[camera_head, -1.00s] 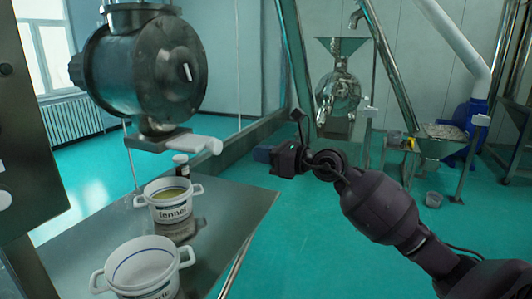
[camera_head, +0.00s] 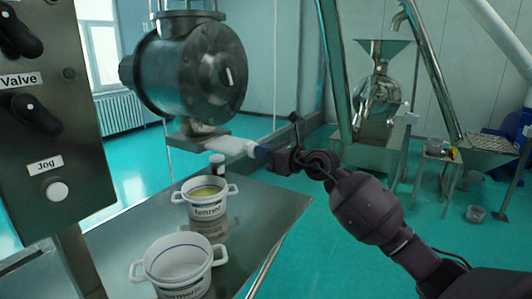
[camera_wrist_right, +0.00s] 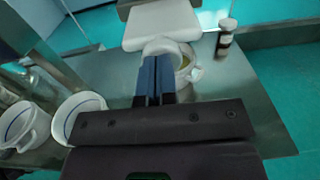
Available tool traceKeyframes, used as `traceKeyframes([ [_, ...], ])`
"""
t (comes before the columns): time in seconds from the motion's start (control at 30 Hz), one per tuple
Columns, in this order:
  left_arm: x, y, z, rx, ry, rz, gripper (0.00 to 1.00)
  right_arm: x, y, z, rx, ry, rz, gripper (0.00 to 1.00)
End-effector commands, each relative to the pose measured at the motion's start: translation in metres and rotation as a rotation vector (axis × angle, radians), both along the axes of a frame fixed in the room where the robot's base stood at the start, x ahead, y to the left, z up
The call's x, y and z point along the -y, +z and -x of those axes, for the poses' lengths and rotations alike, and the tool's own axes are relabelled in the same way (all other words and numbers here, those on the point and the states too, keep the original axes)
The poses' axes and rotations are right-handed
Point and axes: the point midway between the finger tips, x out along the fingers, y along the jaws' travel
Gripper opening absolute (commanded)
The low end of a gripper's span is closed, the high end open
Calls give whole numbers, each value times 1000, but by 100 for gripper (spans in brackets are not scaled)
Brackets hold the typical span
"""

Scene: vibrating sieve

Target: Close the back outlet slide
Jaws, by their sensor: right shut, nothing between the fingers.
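The back outlet slide (camera_head: 222,145) is a white plate with a rounded handle end, sticking out to the right under the round metal sieve body (camera_head: 195,75). In the right wrist view the slide (camera_wrist_right: 160,22) lies straight ahead, its rounded end just beyond my fingers. My right gripper (camera_head: 264,153) is shut and empty, right at the slide's outer end. Its blue fingers (camera_wrist_right: 156,78) sit side by side and cover part of the handle end. I cannot tell whether they touch it. My left gripper is not in view.
Below the slide, a white fennel pot (camera_head: 206,210) and a second white pot (camera_head: 178,285) stand on the metal table (camera_head: 120,238). A small dark bottle with a white cap (camera_head: 217,170) stands behind the fennel pot. A control panel (camera_head: 75,130) is at left.

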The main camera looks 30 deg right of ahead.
Motion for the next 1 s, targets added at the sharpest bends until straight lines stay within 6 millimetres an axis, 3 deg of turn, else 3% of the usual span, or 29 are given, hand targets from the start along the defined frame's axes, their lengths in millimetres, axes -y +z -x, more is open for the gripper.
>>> traceKeyframes([
  [0.23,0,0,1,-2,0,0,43,-4,1,-8,1,1,-2,0],
  [0.63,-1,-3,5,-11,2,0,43,-37,0,-63,0,0,-1,0],
  [1.0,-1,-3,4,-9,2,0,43,-40,3,-68,5,-1,-1,0],
])
